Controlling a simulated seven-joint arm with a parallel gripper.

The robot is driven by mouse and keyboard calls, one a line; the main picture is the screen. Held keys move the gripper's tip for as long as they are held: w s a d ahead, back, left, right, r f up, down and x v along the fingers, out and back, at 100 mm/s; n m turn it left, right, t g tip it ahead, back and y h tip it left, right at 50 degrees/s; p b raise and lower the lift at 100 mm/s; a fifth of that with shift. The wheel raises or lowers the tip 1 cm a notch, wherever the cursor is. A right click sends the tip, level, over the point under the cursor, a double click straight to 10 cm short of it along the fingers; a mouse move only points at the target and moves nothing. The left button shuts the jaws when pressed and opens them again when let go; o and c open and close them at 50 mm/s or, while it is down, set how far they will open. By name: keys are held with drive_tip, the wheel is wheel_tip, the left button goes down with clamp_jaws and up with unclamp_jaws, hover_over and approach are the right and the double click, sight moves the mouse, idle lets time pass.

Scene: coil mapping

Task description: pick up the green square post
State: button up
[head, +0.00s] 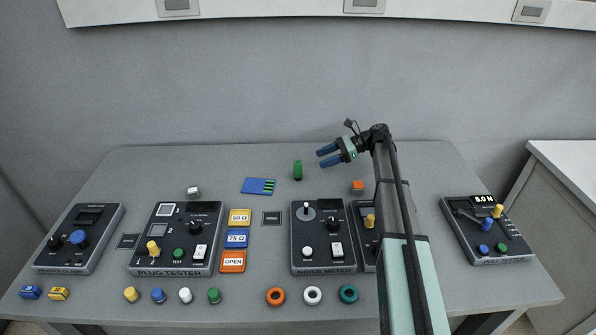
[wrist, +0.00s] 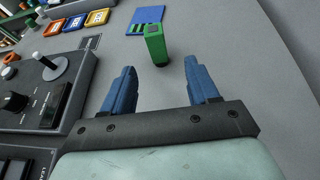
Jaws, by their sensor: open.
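The green square post (head: 297,170) stands upright near the back middle of the table. In the wrist view the green post (wrist: 155,46) is beyond my fingertips, roughly in line with the gap between them. My gripper (head: 328,157) has blue fingers and is in the air to the right of the post in the head view. My gripper (wrist: 160,73) is open, with nothing between its fingers. The post is apart from both fingers.
A blue card (head: 257,186) with green stripes lies left of the post. An orange block (head: 357,187) sits to the right. The noise meter (head: 322,238) with its upright lever stands in front. The plug tester (head: 177,240) is further left. Bare table surrounds the post.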

sight(294, 179)
drive_tip(key=x, duration=0.7)
drive_tip(key=shift+a+f, duration=0.1)
drive_tip(key=shift+s+x, duration=0.15)
drive_tip(key=shift+x, duration=1.15)
drive_tip(key=shift+s+x, duration=0.15)
drive_tip(key=shift+x, duration=1.2)
drive_tip(key=shift+c, duration=0.3)
drive_tip(key=c, duration=1)
drive_tip(key=shift+c, duration=0.2)
